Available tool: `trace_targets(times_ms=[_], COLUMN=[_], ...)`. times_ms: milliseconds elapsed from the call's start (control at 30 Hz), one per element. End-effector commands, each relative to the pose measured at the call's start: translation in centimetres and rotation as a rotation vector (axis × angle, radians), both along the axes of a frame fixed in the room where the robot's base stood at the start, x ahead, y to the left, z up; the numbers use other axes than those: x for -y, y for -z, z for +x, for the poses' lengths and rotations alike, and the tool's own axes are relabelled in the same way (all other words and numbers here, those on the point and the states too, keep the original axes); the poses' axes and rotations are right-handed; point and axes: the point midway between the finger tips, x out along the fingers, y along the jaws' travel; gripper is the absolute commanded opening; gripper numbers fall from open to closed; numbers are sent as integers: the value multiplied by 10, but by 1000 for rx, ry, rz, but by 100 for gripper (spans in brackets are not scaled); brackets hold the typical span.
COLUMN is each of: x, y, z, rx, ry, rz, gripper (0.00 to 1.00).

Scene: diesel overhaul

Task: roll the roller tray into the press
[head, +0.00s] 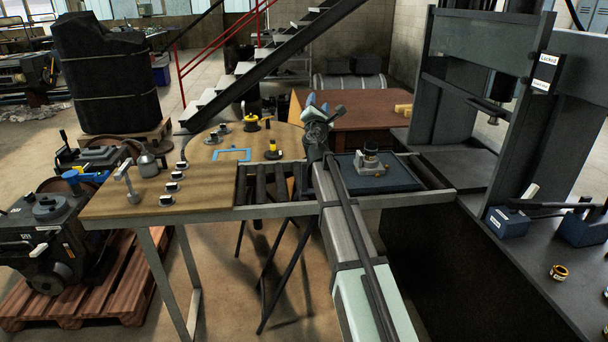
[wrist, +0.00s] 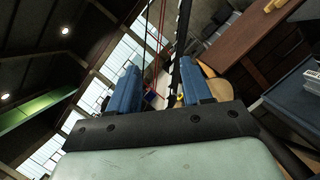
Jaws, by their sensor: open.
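The roller tray (head: 400,181) is a dark blue-grey flat plate on the roller track between the wooden bench and the press. A grey metal part with a round top (head: 370,160) sits on it. The press (head: 478,130) is a tall dark frame at the right, with its ram above an open bed. My gripper (head: 318,104) is at the left of the tray and above it, apart from it. In the wrist view its two blue fingers (wrist: 160,92) stand wide apart with nothing between them. The tray's edge near my arm is partly hidden.
Bare rollers (head: 264,184) lie left of the tray. The bench (head: 120,200) holds several small parts. Blue blocks (head: 507,221) and a brass ring (head: 559,272) lie on the press's front ledge. A brown table (head: 365,110) stands behind.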

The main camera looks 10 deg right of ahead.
Motion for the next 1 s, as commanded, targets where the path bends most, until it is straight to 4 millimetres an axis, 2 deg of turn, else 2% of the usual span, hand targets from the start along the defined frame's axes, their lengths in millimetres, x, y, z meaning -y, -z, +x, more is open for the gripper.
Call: trace_targets(times_ms=[33,167,367,500,667,833,1000], x=[8,28,52,58,50,25,-9], y=[-13,-28,-25,-6,30,76,110], z=[10,21,36,45,51,46,26], rx=[20,54,63,34,-39,-162,-302], ry=[14,56,133,203,304,451,622], rz=[96,360,783,1080,1419,1760,2029], gripper=[49,49,49,49,49,49,49])
